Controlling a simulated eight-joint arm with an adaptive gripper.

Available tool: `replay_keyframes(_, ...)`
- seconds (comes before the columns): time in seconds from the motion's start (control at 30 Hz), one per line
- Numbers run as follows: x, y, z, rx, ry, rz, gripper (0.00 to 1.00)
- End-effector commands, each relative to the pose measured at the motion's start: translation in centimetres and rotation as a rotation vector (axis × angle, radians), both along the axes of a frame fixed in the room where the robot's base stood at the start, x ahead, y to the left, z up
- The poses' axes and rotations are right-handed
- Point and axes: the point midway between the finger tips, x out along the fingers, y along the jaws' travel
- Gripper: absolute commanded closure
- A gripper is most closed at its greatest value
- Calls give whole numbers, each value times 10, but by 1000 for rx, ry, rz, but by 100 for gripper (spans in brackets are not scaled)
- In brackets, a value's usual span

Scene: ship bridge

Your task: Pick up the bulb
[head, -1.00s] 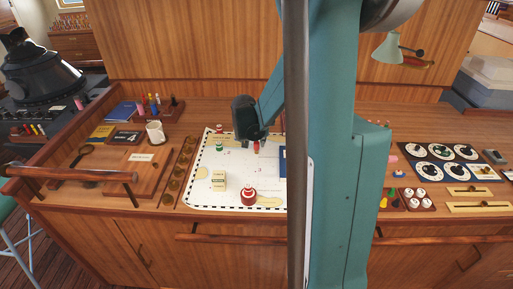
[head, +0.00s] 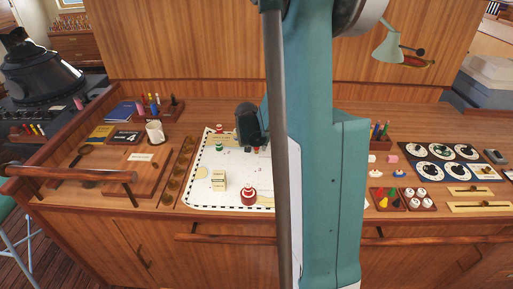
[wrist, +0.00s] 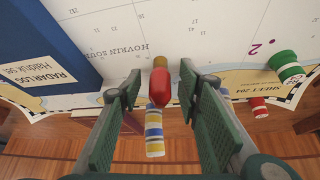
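The bulb (wrist: 160,85) looks red with a brass-coloured end and lies on the white chart (wrist: 200,25) in the wrist view. My gripper (wrist: 160,88) is open, with one green-grey finger on each side of the bulb. I cannot tell whether either finger touches it. In the head view my dark gripper (head: 250,135) is low over the back of the chart (head: 235,178), and only a small bit of red shows below it.
A striped white, blue and yellow cylinder (wrist: 154,132) shows just past the bulb. A green-and-white piece (wrist: 286,66), a red piece (wrist: 258,107) and a blue book (wrist: 35,45) are nearby. A red-and-white buoy (head: 249,195) stands at the chart's front.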

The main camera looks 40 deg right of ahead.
Motion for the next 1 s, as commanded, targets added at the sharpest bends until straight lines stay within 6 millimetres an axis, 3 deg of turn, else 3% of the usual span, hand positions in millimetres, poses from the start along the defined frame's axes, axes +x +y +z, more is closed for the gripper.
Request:
replay_keyframes(0.53,0,0,0,0,0,0,66)
replay_keyframes(0.73,0,0,0,0,0,0,90)
replay_keyframes(1.0,0,0,0,0,0,0,91)
